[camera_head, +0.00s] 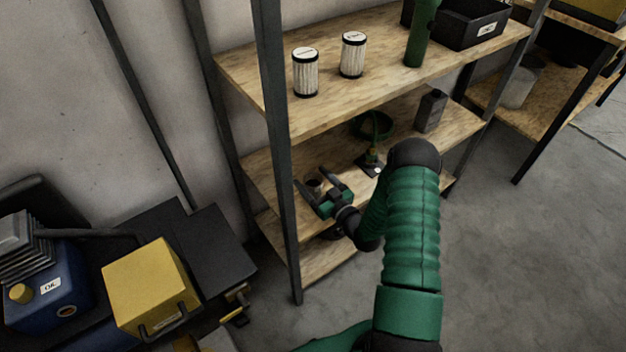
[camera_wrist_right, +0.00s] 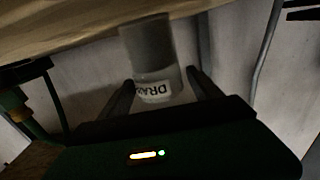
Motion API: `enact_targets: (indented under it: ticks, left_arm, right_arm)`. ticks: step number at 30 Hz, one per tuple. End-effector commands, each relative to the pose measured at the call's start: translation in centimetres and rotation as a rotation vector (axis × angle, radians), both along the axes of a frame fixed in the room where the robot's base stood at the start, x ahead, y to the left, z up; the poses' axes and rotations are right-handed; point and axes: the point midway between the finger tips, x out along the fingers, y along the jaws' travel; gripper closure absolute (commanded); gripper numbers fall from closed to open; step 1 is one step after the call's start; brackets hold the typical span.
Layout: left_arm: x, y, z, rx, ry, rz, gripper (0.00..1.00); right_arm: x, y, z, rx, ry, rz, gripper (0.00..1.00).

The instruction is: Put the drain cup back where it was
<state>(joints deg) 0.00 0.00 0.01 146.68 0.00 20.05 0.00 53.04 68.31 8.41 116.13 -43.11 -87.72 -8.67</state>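The drain cup (camera_head: 314,186) is a small grey cup on the middle shelf level of the rack. In the right wrist view the drain cup (camera_wrist_right: 148,45) is large, with a white label partly reading "DRA". My right gripper (camera_head: 318,181) reaches in over the shelf, and its two dark fingers stand apart on either side of the cup. In the right wrist view the fingers (camera_wrist_right: 160,80) flank the labelled end, with a narrow gap visible at the right finger. Whether the cup touches the board is unclear. My left gripper is out of view.
The rack's front post (camera_head: 277,150) stands left of my right gripper. A green coil (camera_head: 376,124) and a grey bottle (camera_head: 430,110) are on the same shelf. Two white filters (camera_head: 305,72) stand on the upper shelf (camera_head: 300,120). A yellow box (camera_head: 150,285) is at lower left.

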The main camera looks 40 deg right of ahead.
Motion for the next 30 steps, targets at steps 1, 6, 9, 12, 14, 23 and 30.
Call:
enact_targets:
  ticks: [1,6,9,12,14,23,30]
  left_arm:
    - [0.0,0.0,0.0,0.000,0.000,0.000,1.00]
    - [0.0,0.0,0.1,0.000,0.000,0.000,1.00]
    - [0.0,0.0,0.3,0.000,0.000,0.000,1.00]
    - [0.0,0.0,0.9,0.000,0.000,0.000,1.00]
    - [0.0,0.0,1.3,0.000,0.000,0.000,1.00]
    - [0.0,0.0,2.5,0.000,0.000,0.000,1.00]
    - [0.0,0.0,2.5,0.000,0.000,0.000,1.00]
  right_arm:
    - [0.0,0.0,0.0,0.000,0.000,0.000,0.27]
    - [0.0,0.0,0.1,0.000,0.000,0.000,0.27]
    - [-0.5,0.0,0.3,0.000,0.001,-0.001,0.27]
    - [-2.2,0.2,0.4,0.001,0.003,-0.002,0.27]
    - [-3.7,0.3,0.4,0.001,0.004,-0.004,0.27]
    - [-10.7,1.1,0.3,0.001,0.002,-0.002,0.27]
    - [-12.0,1.4,0.2,0.000,0.000,0.000,0.27]
